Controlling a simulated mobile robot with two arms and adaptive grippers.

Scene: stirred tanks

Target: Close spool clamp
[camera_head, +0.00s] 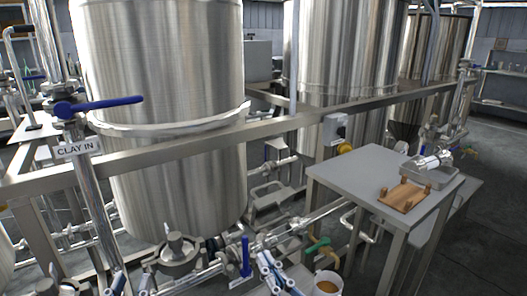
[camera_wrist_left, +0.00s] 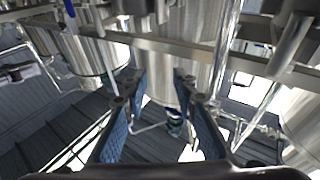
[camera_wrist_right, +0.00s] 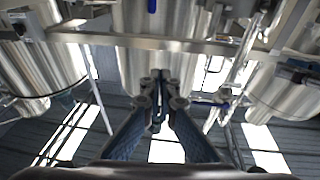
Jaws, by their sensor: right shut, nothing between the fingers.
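I cannot make out for sure which fitting is the spool clamp. A metal spool-like piece (camera_head: 433,160) lies in a shallow tray (camera_head: 440,180) on the grey side table at the right of the head view. Metal pipe joints (camera_head: 262,243) run along the low pipework below the big tank. My left gripper (camera_wrist_left: 160,98) is open and empty in its wrist view; only a little of it shows at the bottom edge of the head view (camera_head: 118,284). My right gripper (camera_wrist_right: 160,88) is shut with nothing between its fingers; it shows low in the head view (camera_head: 274,270), in front of the pipework.
A grey side table (camera_head: 345,172) carries a wooden rack (camera_head: 404,196). A white bucket (camera_head: 327,284) stands near the table. A steel rail (camera_head: 200,142) crosses before the tanks (camera_head: 165,90). A blue-handled valve (camera_head: 95,105) stands above a CLAY IN sign (camera_head: 76,148). Open floor lies at the right.

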